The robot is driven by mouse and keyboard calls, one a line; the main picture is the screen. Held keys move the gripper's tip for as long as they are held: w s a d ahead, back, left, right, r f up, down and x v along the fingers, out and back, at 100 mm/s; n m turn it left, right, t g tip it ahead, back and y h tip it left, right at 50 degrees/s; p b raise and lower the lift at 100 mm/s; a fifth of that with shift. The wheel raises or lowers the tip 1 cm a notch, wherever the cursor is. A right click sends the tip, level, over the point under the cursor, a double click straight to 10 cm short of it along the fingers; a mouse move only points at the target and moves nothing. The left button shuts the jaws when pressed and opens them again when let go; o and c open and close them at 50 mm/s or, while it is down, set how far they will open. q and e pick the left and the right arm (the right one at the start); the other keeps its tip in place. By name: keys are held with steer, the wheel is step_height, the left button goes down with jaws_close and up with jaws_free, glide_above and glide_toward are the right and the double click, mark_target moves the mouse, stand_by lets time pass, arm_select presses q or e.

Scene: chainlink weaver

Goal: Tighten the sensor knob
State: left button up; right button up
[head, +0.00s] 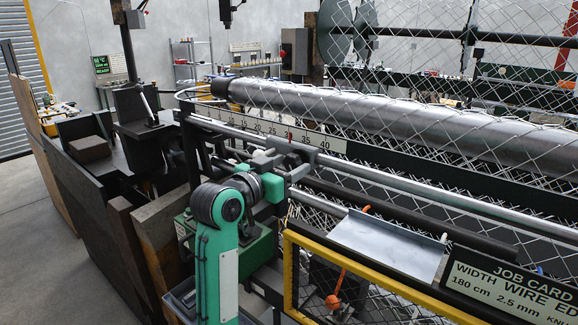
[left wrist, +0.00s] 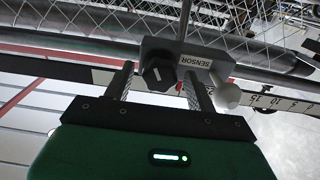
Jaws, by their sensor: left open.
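The sensor knob (left wrist: 158,73) is black and faceted with a white line on its face. It sits on a grey block (left wrist: 205,62) labelled SENSOR, clamped on the rail. My left gripper (left wrist: 160,72) is open, with one finger on each side of the knob in the left wrist view; I cannot tell whether they touch it. In the head view my left gripper (head: 284,170) is at the sensor block (head: 303,153) on the rail, and the knob is not clearly visible there. My right gripper is not in view.
A white ball-ended part (left wrist: 228,95) is close beside the right finger. A numbered scale (head: 262,128) and a long metal roller (head: 380,115) under wire mesh run behind the block. A yellow-framed mesh guard (head: 375,272) and a metal tray (head: 388,245) are at the front right.

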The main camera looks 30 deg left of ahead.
arm_select(q)
steer(key=c, duration=1)
